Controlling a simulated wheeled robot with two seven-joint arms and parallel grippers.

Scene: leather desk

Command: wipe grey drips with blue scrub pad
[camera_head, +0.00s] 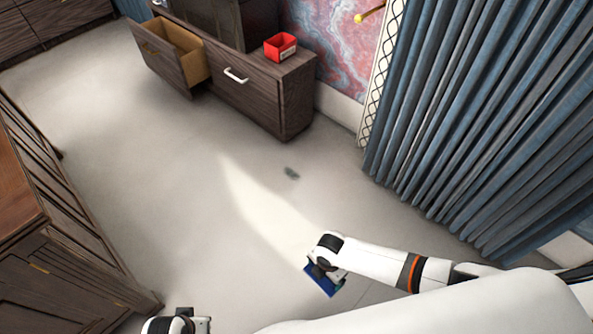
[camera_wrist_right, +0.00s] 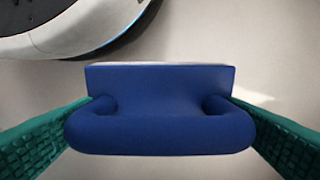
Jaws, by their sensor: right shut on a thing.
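A blue scrub pad (camera_head: 322,281) with a loop-like handle is held in my right gripper. In the right wrist view the blue scrub pad (camera_wrist_right: 160,110) fills the middle, with the green fingers of my right gripper (camera_wrist_right: 160,128) closed on both ends of its handle. A dark grey drip mark (camera_head: 291,173) lies on the pale floor, up and left of my right gripper (camera_head: 325,274) in the head view. My left gripper (camera_head: 185,322) is at the bottom edge, partly cut off; its finger opening is not clear.
A dark wooden cabinet (camera_head: 262,98) with an open drawer (camera_head: 170,52) stands at the back, a red box (camera_head: 280,47) on top. Blue curtains (camera_head: 470,110) hang at right. A wooden desk (camera_head: 60,230) stands at left. The floor (camera_head: 170,170) between is clear.

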